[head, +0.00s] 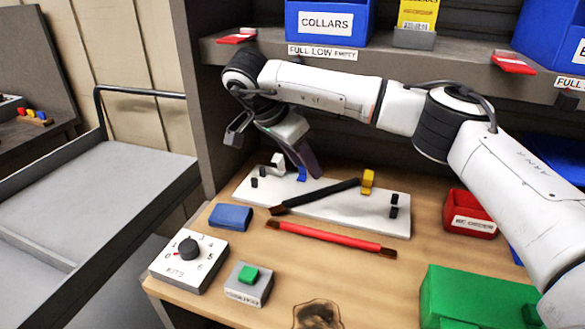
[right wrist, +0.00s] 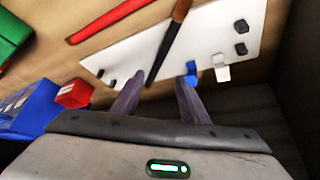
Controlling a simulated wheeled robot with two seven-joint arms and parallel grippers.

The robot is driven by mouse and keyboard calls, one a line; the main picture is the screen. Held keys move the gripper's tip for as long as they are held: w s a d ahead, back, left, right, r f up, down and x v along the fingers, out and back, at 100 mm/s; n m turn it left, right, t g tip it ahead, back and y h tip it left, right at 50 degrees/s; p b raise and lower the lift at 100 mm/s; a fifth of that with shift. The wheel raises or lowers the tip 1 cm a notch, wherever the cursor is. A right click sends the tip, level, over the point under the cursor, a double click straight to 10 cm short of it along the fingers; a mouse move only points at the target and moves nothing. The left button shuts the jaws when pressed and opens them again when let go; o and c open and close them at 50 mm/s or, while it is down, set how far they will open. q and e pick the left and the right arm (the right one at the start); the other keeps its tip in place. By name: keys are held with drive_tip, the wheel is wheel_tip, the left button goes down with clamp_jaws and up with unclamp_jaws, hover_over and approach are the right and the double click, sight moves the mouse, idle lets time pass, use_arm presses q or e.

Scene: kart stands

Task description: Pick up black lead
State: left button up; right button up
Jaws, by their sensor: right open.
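The black lead (head: 322,195) lies slantwise across the white board (head: 240,193), with a brown end over its front edge. It also shows in the right wrist view (right wrist: 168,45), where one end points between my fingers. My right gripper (head: 308,165) is open and empty above the back of the board, near the blue block (head: 301,174). In the right wrist view its fingers (right wrist: 158,95) are spread apart. Whether they touch anything is unclear. My left gripper is not in view.
A red lead (head: 330,238) lies in front of the board. A yellow block (head: 368,182), a white block (head: 278,160) and black pegs stand on the board. A blue pad (head: 230,216), dial box (head: 188,262) and green bin (head: 475,298) are nearby. The shelf (head: 390,62) overhangs.

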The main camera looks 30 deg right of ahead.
sight(321, 190)
drive_tip(key=shift+w+d+f, duration=0.25)
drive_tip(key=shift+d+f, duration=0.2)
drive_tip(key=shift+f, duration=0.05)
drive_tip(key=x, duration=0.3)
drive_tip(key=shift+s+f, duration=0.15)
drive_tip(key=shift+s, duration=0.05)
drive_tip(key=x, duration=0.2)
drive_tip(key=p+x, duration=0.1)
drive_tip(key=x, duration=0.1)
drive_tip(key=shift+s+f, duration=0.2)
drive_tip(key=shift+f, duration=0.05)
drive_tip(key=shift+d+f, duration=0.2)
drive_tip(key=shift+f, duration=0.15)
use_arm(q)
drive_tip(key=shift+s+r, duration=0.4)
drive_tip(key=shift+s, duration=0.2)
use_arm(e)
drive_tip(key=shift+w, duration=0.1)
clamp_jaws()
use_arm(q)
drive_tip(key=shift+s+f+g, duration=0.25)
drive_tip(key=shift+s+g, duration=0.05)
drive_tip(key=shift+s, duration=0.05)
